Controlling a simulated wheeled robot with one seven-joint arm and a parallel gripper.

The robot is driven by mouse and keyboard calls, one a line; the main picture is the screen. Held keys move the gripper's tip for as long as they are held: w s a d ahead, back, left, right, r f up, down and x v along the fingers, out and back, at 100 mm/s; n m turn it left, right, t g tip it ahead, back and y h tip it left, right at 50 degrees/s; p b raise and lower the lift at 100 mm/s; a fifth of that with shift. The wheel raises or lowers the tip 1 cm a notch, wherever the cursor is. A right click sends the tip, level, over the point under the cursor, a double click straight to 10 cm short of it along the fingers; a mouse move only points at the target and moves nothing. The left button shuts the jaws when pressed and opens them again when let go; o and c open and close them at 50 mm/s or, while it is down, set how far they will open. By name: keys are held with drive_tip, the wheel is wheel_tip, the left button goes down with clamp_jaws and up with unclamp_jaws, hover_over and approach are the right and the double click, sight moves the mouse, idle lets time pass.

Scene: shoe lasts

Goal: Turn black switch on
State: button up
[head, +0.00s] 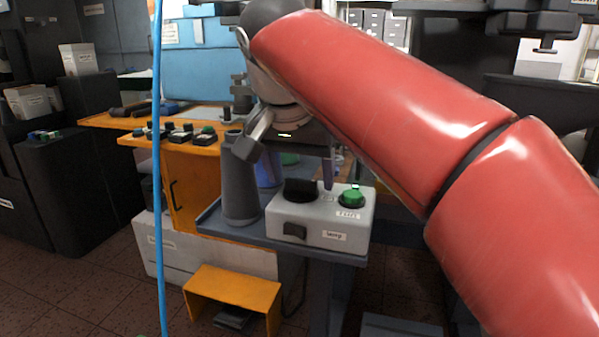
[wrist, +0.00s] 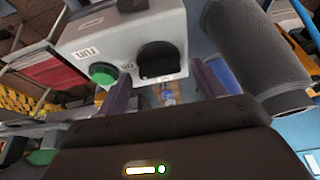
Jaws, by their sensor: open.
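A light grey control box (head: 345,238) stands on a blue-grey stand. On its top are a black switch (head: 300,189) with a raised grip and a green button (head: 352,196). A second black switch (head: 295,231) is on its front face beside a label. My gripper (head: 298,182) is above the box, its two purple fingers apart around the top black switch's area. In the wrist view the top black switch (wrist: 158,61) lies just beyond the gap of my gripper (wrist: 165,84), and the green button (wrist: 103,74) is beside the left finger. Contact cannot be told.
A dark grey cylinder (head: 240,185) stands close to the box's left and also shows in the wrist view (wrist: 255,55). An orange bench (head: 190,155) with small buttons is behind left. A blue cable (head: 157,180) hangs at left. An orange step (head: 235,294) is on the floor.

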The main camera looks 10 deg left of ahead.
drive_tip(key=v, duration=0.7)
drive_tip(key=shift+s+r, duration=0.1)
drive_tip(key=shift+r, duration=0.05)
